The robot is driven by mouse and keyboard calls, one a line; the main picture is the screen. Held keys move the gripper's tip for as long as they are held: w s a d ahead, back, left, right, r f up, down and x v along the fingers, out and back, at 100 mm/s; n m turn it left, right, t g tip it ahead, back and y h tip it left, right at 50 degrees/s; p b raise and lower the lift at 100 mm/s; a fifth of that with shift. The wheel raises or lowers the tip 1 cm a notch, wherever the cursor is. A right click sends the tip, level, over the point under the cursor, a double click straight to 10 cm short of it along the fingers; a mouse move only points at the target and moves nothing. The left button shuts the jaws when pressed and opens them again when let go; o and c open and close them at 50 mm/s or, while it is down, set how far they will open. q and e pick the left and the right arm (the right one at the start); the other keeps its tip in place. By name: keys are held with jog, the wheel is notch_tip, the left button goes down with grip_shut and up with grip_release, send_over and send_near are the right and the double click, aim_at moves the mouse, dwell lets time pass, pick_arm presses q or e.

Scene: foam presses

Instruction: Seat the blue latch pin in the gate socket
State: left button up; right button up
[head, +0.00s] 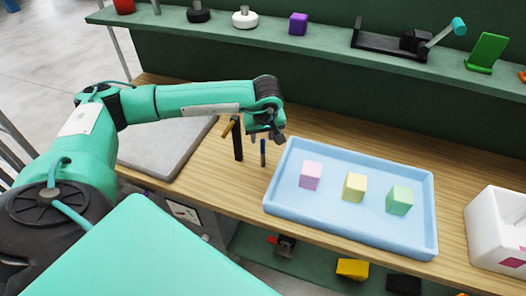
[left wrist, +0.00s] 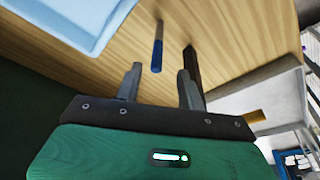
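The blue latch pin (head: 263,154) stands upright on the wooden table, left of the blue tray. It also shows in the left wrist view (left wrist: 157,56), with a blue near end and a greyer far part. My left gripper (head: 265,137) is open just above the pin. In the left wrist view its two fingers lie to either side of the pin's near end, with gaps. A black post (head: 238,142) with a yellow-brown bar (head: 227,127) stands left of the pin; it may be the gate. I cannot make out the socket. My right gripper is not in view.
The light-blue tray (head: 350,228) holds pink, yellow and green blocks. A grey slab (head: 165,150) lies left of the post, and a white box (head: 490,225) stands far right. A green shelf (head: 330,50) with several items runs behind.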

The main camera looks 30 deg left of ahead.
aim_at(263, 140)
pick_arm(q)
jog(key=shift+f, duration=0.25)
jog(key=shift+w+a+f+p, duration=0.15)
jog(key=shift+f+p, duration=0.05)
jog(key=shift+p, duration=0.1)
jog(key=p+x, duration=0.2)
jog(key=x, duration=0.2)
jog(key=shift+w+f, duration=0.25)
jog(key=shift+f, duration=0.05)
jog(key=shift+c, duration=1.1)
jog(key=c, duration=0.4)
grip_shut()
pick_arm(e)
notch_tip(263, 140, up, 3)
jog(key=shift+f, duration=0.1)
